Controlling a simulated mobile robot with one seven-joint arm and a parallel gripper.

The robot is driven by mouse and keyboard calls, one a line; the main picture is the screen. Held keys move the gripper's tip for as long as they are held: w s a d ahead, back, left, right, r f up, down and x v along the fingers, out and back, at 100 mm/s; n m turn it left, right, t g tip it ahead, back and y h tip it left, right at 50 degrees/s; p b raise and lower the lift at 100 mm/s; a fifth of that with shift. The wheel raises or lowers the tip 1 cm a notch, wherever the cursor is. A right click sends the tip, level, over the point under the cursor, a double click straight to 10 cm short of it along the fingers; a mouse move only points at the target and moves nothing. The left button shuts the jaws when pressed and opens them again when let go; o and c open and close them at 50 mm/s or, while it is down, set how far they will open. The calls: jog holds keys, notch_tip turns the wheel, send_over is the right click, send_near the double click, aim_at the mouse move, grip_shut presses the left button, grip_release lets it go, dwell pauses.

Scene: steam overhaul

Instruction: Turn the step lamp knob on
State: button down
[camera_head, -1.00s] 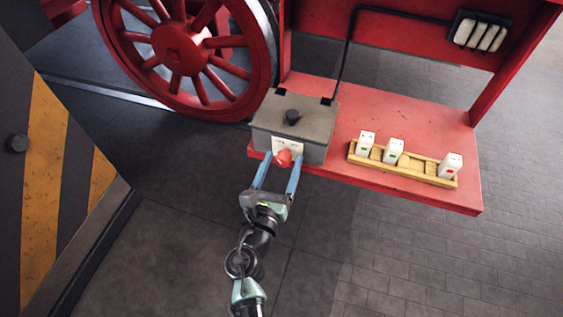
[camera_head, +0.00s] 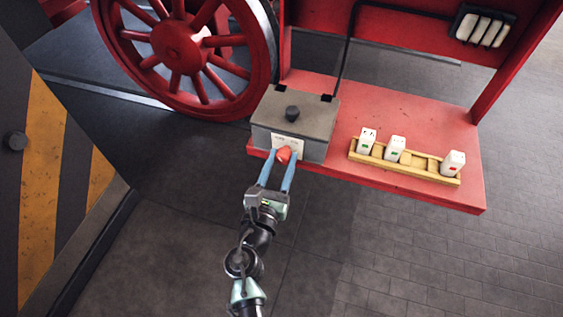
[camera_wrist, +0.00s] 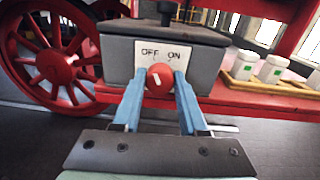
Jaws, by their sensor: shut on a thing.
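The red step lamp knob (camera_head: 284,155) sits on the front of a grey box (camera_head: 302,124). In the wrist view the knob (camera_wrist: 160,77) is below a white plate (camera_wrist: 163,54) marked OFF on the left and ON on the right. A pale mark on the knob's face tilts slightly; exactly where it points is hard to tell. My gripper (camera_head: 284,157), with two blue fingers, is shut on the knob, one finger on each side; the fingers also show in the wrist view (camera_wrist: 158,82).
The box stands on a red step (camera_head: 408,125). To its right a wooden tray (camera_head: 407,160) holds white blocks with green or red marks. A red spoked wheel (camera_head: 178,52) stands behind left. A striped panel (camera_head: 45,180) is at the left. Open floor lies in front.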

jog(key=m+b, duration=0.3)
jog(key=m, duration=0.2)
jog(key=m+b, duration=0.2)
jog(key=shift+f+b, duration=0.25)
jog(key=shift+b, duration=0.1)
jog(key=shift+r+m+b, duration=0.15)
jog(key=shift+m+b, duration=1.8)
jog(key=shift+m, duration=0.85)
jog(key=shift+c, duration=2.2)
grip_release()
jog(key=b+v, duration=0.3)
jog(key=v, duration=1)
jog(key=shift+a, duration=0.15)
jog(key=shift+w, duration=0.1)
